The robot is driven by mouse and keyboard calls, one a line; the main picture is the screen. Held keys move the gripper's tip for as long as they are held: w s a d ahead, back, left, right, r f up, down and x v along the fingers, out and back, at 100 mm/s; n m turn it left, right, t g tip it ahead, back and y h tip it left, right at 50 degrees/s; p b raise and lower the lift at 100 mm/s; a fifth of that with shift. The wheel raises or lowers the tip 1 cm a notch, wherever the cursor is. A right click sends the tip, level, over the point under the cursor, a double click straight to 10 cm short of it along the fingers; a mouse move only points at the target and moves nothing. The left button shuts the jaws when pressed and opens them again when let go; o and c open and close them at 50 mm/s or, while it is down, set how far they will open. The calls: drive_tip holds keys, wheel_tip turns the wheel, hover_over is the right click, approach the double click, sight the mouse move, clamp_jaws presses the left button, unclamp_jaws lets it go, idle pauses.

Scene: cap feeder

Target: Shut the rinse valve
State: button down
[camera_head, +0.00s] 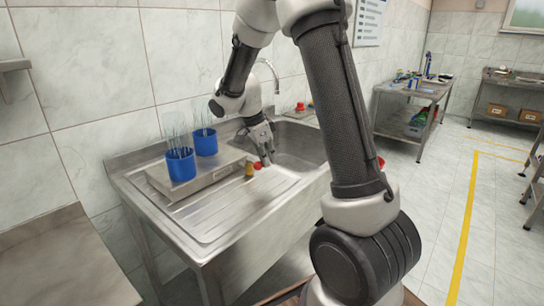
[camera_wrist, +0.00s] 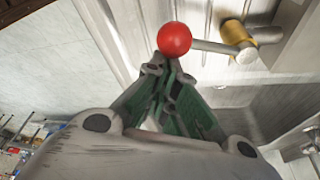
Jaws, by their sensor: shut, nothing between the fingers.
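The rinse valve is a lever with a red ball knob and a brass body. In the wrist view the red knob (camera_wrist: 174,39) is just beyond my fingertips, and the grey lever (camera_wrist: 215,46) runs right from it to the brass body (camera_wrist: 240,35). In the head view the red knob (camera_head: 257,165) and brass body (camera_head: 249,169) show at the front of a low steel box on the sink unit. My gripper (camera_wrist: 163,66) is shut and empty, its tips close to the knob; whether they touch it I cannot tell. It also shows in the head view (camera_head: 266,161).
Two blue cups (camera_head: 181,165) with thin rods stand on the steel box (camera_head: 205,184). The ribbed drainboard (camera_head: 245,205) is bare. The sink basin (camera_head: 303,143) lies to the right, with a curved tap (camera_head: 272,72) behind. A red-topped item (camera_head: 300,108) is at the back.

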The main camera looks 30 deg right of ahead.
sight(256, 166)
drive_tip(key=a+m, duration=0.2)
drive_tip(key=m+g, duration=0.1)
drive_tip(key=shift+s+a+m, duration=0.25)
drive_tip(key=shift+a+m, duration=0.05)
drive_tip(key=shift+a, duration=1.2)
drive_tip(key=shift+w+a, duration=0.1)
drive_tip(key=shift+a, duration=0.05)
